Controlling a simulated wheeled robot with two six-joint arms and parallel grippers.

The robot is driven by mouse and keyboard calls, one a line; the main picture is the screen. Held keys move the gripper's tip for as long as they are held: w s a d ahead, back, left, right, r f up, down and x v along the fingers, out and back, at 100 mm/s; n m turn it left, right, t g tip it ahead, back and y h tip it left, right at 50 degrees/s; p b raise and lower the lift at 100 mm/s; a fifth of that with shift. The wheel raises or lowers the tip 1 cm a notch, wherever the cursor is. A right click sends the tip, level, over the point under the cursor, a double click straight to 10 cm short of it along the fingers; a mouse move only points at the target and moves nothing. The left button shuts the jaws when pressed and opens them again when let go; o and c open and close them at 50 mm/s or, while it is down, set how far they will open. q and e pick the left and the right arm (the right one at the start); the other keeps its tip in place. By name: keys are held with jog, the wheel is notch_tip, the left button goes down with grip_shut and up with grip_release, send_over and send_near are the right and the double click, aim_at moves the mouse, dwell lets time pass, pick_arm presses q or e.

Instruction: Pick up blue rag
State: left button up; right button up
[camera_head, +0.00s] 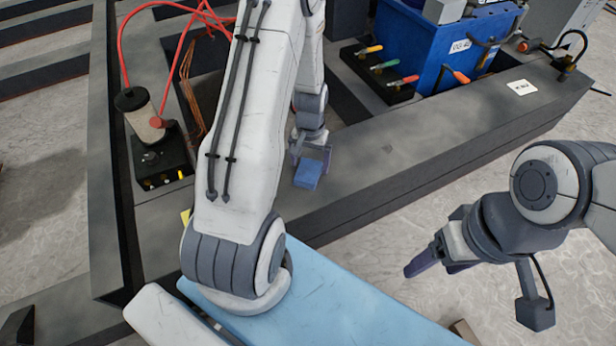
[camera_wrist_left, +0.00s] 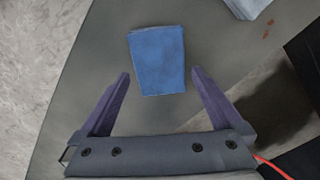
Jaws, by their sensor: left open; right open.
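The blue rag (camera_head: 308,174) is a small folded rectangle on the dark grey beam, in the middle of the head view. In the left wrist view the rag (camera_wrist_left: 157,60) lies flat, just beyond and between my fingertips. My left gripper (camera_head: 311,158) is open above the beam, right at the rag in the head view. Its two purple fingers (camera_wrist_left: 160,85) are spread wide and hold nothing. My right gripper (camera_head: 432,266) is over the floor at the right, apart from the rag, with its fingers apart.
A blue crate (camera_head: 420,45) stands on the frame at the back right, beside a black rack of screwdrivers (camera_head: 385,72). A cylinder with a red hose (camera_head: 140,115) stands at the left. A light object (camera_wrist_left: 245,6) shows at the wrist view's top edge.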

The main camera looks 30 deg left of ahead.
aim_at(310, 167)
pick_arm(q)
jog(key=shift+f, duration=0.9)
jog(key=shift+r, duration=0.1)
pick_arm(e)
jog(key=shift+f, duration=0.5)
pick_arm(q)
jog(key=shift+c, duration=0.3)
jog(key=c, duration=1.3)
notch_tip(310, 167, up, 5)
jog(key=p, duration=0.3)
jog(key=d+r+p, duration=0.1)
jog(key=d+r, duration=0.1)
jog(key=d, duration=0.2)
jog(key=d+r+p, duration=0.2)
jog(key=d, duration=0.1)
jog(key=s+d+r+p, duration=0.1)
jog(key=d+r, duration=0.1)
jog(key=d, duration=0.2)
jog(key=shift+d+p, duration=0.35)
pick_arm(e)
notch_tip(310, 167, up, 8)
